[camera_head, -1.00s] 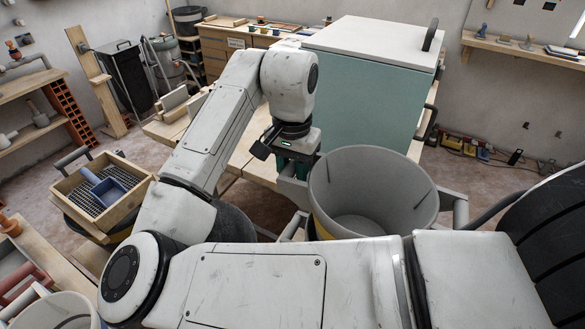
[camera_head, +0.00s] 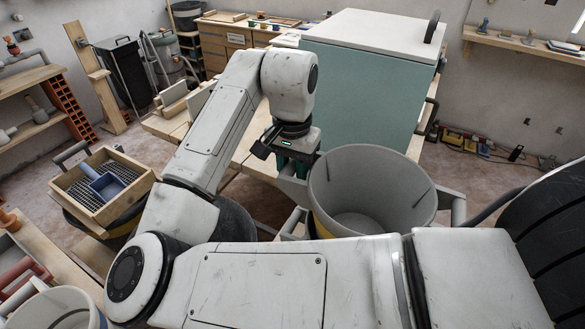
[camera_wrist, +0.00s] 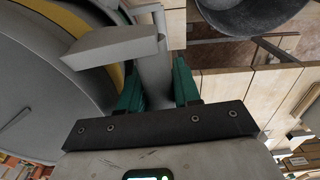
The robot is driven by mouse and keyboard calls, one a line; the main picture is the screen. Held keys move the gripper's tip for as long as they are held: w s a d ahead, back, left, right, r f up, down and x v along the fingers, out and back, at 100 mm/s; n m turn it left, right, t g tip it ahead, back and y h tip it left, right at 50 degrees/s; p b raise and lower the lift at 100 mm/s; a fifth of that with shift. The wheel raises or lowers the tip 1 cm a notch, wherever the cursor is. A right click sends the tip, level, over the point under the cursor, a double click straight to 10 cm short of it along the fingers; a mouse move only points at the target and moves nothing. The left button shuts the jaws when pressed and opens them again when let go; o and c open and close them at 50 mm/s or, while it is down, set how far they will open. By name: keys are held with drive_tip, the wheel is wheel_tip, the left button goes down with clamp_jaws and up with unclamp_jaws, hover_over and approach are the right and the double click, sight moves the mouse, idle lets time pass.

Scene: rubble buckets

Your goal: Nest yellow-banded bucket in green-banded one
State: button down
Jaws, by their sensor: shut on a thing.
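The yellow-banded bucket (camera_head: 418,203) is grey, upright and open-topped, with an empty inside, right of centre in the head view. A strip of its yellow band shows low on its left side, and the band (camera_wrist: 70,14) also curves along the left of the wrist view. My gripper (camera_head: 292,166) is at the bucket's left side. In the wrist view its teal fingers (camera_wrist: 158,84) are closed on a grey bracket-like handle part (camera_wrist: 153,66) of this bucket. I cannot make out a green band on any bucket.
A dark bucket (camera_head: 234,222) is partly behind my arm. A wooden sieve (camera_head: 128,207) with a blue scoop sits at left. A large teal box (camera_head: 365,95) stands behind the held bucket.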

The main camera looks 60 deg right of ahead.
drive_tip(key=shift+f+b, duration=0.6)
drive_tip(key=shift+f, duration=0.55)
drive_tip(key=c, duration=0.7)
unclamp_jaws()
wheel_tip(320, 180, up, 11)
drive_tip(key=shift+f, duration=0.1)
idle(0.3)
